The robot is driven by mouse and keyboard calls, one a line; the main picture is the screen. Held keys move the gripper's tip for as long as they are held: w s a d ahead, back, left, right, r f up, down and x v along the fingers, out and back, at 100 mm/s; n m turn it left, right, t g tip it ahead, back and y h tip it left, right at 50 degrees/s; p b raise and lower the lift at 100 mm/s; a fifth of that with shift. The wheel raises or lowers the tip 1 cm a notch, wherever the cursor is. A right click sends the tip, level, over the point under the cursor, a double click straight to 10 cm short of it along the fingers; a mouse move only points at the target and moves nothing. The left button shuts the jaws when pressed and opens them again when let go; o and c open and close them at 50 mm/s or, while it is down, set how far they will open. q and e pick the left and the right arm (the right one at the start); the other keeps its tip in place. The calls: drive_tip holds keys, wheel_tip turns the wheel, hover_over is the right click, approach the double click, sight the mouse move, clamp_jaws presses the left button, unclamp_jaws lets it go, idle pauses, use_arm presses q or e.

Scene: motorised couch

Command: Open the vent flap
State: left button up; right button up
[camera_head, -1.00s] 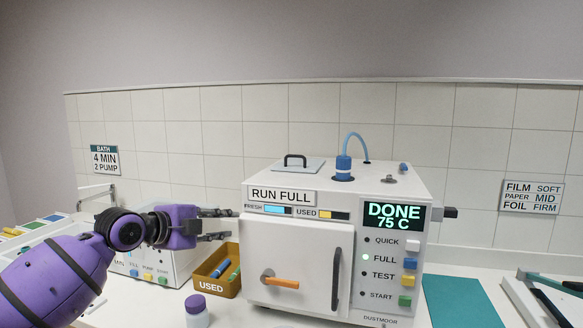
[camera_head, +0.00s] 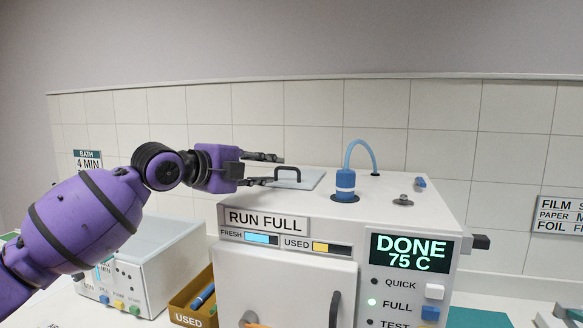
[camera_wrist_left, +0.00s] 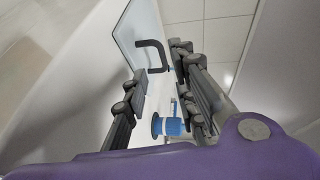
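The vent flap (camera_head: 311,178) is a flat grey plate lying shut on top of the white machine (camera_head: 235,200). A black arched handle (camera_head: 289,170) stands on the plate. My left gripper (camera_head: 276,170) is open and empty just left of this handle, with its fingers pointing right. In the left wrist view the handle (camera_wrist_left: 154,48) shows just beyond the fingertips of the gripper (camera_wrist_left: 166,68), on the flap (camera_wrist_left: 128,32). Whether a finger touches the handle cannot be told. My right gripper is not in view.
A blue fitting with a hose (camera_head: 345,182) and a small grey knob (camera_head: 403,200) stand on the machine top, right of the flap. The display (camera_head: 411,252) reads DONE 75 C. A bath unit (camera_head: 150,262) and a brown bin (camera_head: 190,312) are at left.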

sight(287, 169)
use_arm(q)
drive_tip(key=shift+w+d, duration=0.15)
drive_tip(key=shift+w, duration=0.15)
drive_tip(key=shift+d+r, duration=0.1)
drive_tip(key=shift+d, duration=0.05)
drive_tip(key=shift+w+d, duration=0.5)
drive_tip(key=shift+d, duration=0.25)
drive_tip(key=x, duration=0.4)
drive_tip(key=shift+a+p, duration=0.15)
drive_tip(key=shift+p, duration=0.15)
drive_tip(key=shift+w, duration=0.15)
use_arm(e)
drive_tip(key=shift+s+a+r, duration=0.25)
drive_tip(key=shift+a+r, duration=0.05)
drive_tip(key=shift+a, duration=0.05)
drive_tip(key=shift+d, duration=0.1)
use_arm(q)
drive_tip(key=shift+f, duration=0.25)
clamp_jaws()
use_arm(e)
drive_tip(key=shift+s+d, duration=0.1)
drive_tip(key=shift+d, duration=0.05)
